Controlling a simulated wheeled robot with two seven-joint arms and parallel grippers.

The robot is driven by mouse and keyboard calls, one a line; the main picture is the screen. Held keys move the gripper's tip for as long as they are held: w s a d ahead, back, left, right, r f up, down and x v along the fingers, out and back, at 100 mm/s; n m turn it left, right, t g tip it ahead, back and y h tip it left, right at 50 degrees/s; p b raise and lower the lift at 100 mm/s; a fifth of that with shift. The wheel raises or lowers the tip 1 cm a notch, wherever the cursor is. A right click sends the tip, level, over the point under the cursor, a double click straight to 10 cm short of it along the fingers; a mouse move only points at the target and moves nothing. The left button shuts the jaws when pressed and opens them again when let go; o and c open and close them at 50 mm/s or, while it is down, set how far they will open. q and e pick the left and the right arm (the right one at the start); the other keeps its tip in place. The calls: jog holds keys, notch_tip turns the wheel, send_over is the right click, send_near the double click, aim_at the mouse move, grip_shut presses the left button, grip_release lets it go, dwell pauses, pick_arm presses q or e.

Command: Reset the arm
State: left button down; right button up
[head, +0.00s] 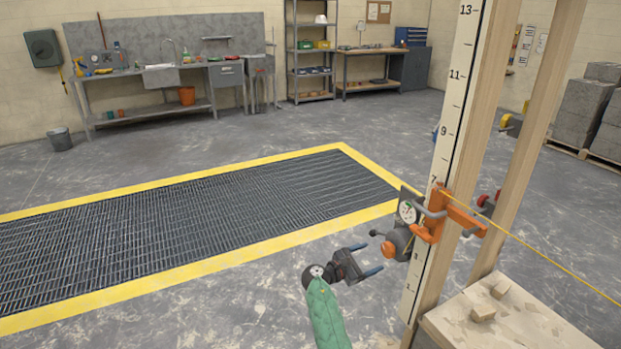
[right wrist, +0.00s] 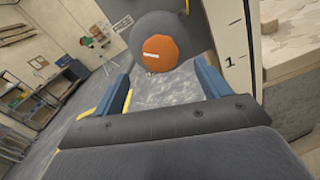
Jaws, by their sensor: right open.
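My right gripper (head: 366,259) is in the lower middle of the head view, at the end of my green-sleeved arm. Its two blue fingers are apart with nothing between them. Just to its right, an orange clamp (head: 432,214) with a dial sits on a wooden post (head: 452,200) marked with numbers. A grey round part with an orange knob (head: 388,248) hangs on the clamp's near side. In the right wrist view, the orange knob (right wrist: 172,53) shows beyond and between the open fingers (right wrist: 164,84), apart from them. My left gripper is not in view.
A yellow line (head: 560,266) runs from the clamp to the right. A stone-topped block (head: 510,320) stands at the post's foot. A floor grating (head: 200,220) with a yellow border lies left. A sink bench (head: 140,75) and shelves (head: 310,60) stand far back. The floor around is open.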

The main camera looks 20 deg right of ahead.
jog(key=s+a+r+m+t+y, duration=0.1)
jog(key=s+a+m+t+y, duration=0.15)
jog(key=a+m+y, duration=0.5)
jog(key=s+a+m+t+y, duration=0.25)
jog(key=a+m+y, duration=0.35)
jog(key=a+m, duration=0.3)
jog(key=s+a+f+n+g+y, duration=0.1)
jog(key=s+a+y, duration=0.1)
jog(key=s+a, duration=0.5)
jog(key=s+a+f+n+y, duration=0.1)
jog(key=s+a+f+y, duration=0.15)
jog(key=s+a, duration=0.4)
jog(key=s+a+f+g, duration=0.1)
jog(key=s+f, duration=0.3)
jog(key=s, duration=0.8)
jog(key=s+a+f+g+y, duration=0.1)
jog(key=s+f+g, duration=0.2)
jog(key=s, duration=0.9)
notch_tip(320, 180, down, 2)
jog(key=shift+f+n, duration=0.1)
jog(key=shift+n, duration=0.35)
